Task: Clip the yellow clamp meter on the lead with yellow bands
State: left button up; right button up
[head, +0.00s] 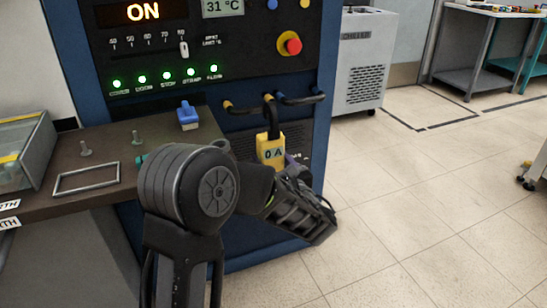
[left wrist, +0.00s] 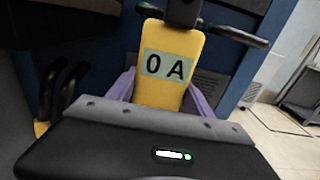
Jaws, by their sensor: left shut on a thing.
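The yellow clamp meter (head: 270,150) hangs in front of the blue cabinet, roughly upright, its dark jaw at the top. It fills the middle of the left wrist view (left wrist: 168,80), with a display reading "0 A". My left gripper (left wrist: 160,98) is shut on its body, with purple fingers on both sides. The lead with yellow bands (head: 246,109) bows out from the cabinet front. The meter's jaw overlaps this lead's right end in the head view; I cannot tell whether it is around it. My right gripper is not in view.
A lead with blue bands (head: 300,101) is just right of the meter's jaw. A blue clamp-like object (head: 187,116) stands on the brown bench (head: 110,150) at left, beside a metal frame (head: 86,178) and pegs. The floor at right is clear up to the chiller (head: 362,65).

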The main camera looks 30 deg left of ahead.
pick_arm(q)
jog(key=shift+p+x, duration=0.8)
jog(key=shift+x, duration=0.3)
jog(key=shift+w+a, duration=0.15)
jog(key=shift+a, duration=0.1)
jog(key=w+a+f+b, duration=0.3)
jog(key=w+a, duration=0.1)
jog(key=a, duration=0.3)
jog(key=shift+w, duration=0.4)
jog(key=o, duration=1.8)
jog(key=shift+c, duration=0.2)
jog(key=shift+d+f, duration=0.1)
